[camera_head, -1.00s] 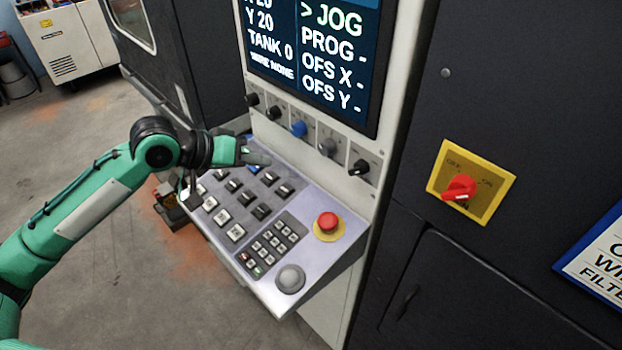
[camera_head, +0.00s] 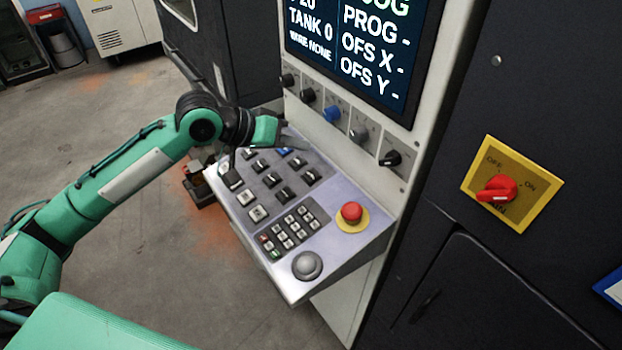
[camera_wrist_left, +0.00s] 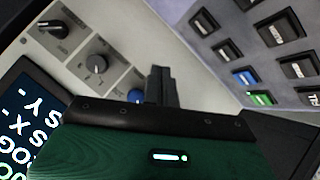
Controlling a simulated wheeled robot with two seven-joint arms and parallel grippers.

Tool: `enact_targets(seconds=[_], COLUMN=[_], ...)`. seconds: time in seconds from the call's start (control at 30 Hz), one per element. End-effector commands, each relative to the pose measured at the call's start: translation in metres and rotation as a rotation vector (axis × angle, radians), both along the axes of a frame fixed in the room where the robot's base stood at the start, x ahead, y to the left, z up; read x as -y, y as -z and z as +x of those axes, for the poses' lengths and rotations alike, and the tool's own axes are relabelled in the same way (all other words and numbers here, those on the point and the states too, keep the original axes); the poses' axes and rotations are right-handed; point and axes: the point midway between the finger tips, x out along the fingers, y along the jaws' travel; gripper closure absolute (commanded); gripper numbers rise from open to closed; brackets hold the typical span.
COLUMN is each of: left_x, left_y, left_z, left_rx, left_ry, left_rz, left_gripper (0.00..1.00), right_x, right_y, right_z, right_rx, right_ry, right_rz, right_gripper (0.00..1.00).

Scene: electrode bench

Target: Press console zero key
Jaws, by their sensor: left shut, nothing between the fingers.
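The console panel (camera_head: 345,255) slopes out below the screen, with several white and dark keys (camera_head: 258,213) and a small keypad (camera_head: 291,231). The key labels are too small to read, so I cannot tell which is the zero key. My left gripper (camera_head: 296,144) is shut and empty, over the panel's back edge, below the row of knobs. Its arm hides part of the upper-left keys. In the left wrist view the shut fingers (camera_wrist_left: 162,87) show in front of the pale knob strip. Dark, blue and green keys (camera_wrist_left: 260,98) lie to their right. My right gripper is not in view.
A red mushroom button (camera_head: 351,212) on a yellow ring and a grey round knob (camera_head: 307,265) stand on the panel's right part. Several knobs (camera_head: 358,133) stick out below the screen (camera_head: 362,50). A red rotary switch (camera_head: 497,189) is on the dark cabinet at right.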

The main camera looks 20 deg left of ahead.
Motion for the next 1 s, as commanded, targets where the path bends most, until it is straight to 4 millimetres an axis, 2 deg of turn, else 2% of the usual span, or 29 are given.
enact_targets(seconds=[0.03,0.4,0.63,1.0], left_x=[0.001,0.006,0.008,0.009], left_y=[0.011,0.048,0.066,0.068], left_z=[0.001,0.007,0.011,0.011], left_rx=[0.000,0.001,-0.001,0.000], left_ry=[0.000,0.001,0.000,0.000], left_rz=[0.000,0.000,0.000,0.000], left_gripper=[1.00,1.00,1.00,1.00], right_x=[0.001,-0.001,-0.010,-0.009], right_y=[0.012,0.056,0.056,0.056], right_z=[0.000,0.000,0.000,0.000], right_rx=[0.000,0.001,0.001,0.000], right_ry=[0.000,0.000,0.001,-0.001], right_rz=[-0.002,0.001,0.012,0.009], right_gripper=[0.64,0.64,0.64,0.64])
